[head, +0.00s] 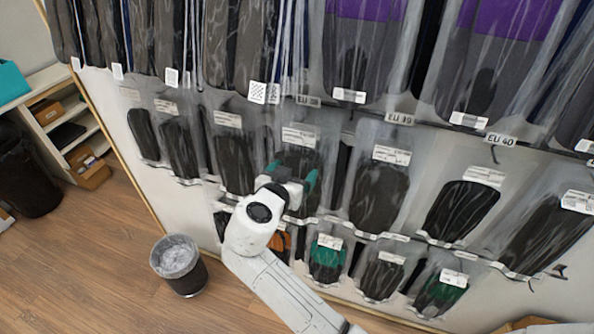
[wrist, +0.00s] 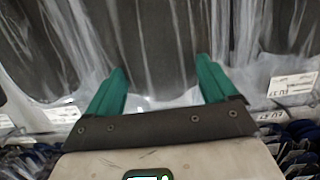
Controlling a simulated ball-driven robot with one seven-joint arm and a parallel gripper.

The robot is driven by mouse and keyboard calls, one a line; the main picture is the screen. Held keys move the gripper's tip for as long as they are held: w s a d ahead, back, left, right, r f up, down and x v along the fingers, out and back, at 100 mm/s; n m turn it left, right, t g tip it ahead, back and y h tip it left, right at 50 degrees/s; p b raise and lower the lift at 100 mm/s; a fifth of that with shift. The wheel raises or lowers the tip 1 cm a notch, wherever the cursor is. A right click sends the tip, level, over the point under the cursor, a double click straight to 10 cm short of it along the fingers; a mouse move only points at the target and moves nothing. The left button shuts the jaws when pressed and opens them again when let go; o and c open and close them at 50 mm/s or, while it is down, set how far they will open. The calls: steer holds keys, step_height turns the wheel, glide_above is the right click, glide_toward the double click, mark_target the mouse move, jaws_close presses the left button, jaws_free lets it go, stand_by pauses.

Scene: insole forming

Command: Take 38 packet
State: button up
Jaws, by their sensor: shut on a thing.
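My gripper (head: 291,174) is at the hanging wall, on a clear packet (head: 298,138) with a dark insole and a white label, in the middle row. This packet hangs below a rail tag (head: 308,101) that seems to read EU 38. In the wrist view my gripper's green fingers (wrist: 162,66) stand on either side of the lower middle of the dark packet (wrist: 155,35), shut on its clear film. The exact grip is hidden in the head view by my wrist.
Neighbouring packets hang close on both sides, such as one under EU 39 (head: 378,195). A lower row includes a green-topped packet (head: 327,258). A bin (head: 180,265) stands on the open floor at left.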

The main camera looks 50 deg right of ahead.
steer(key=s+a+b, duration=0.3)
steer(key=s+a, duration=0.2)
steer(key=a, duration=0.9)
steer(key=shift+a, duration=0.1)
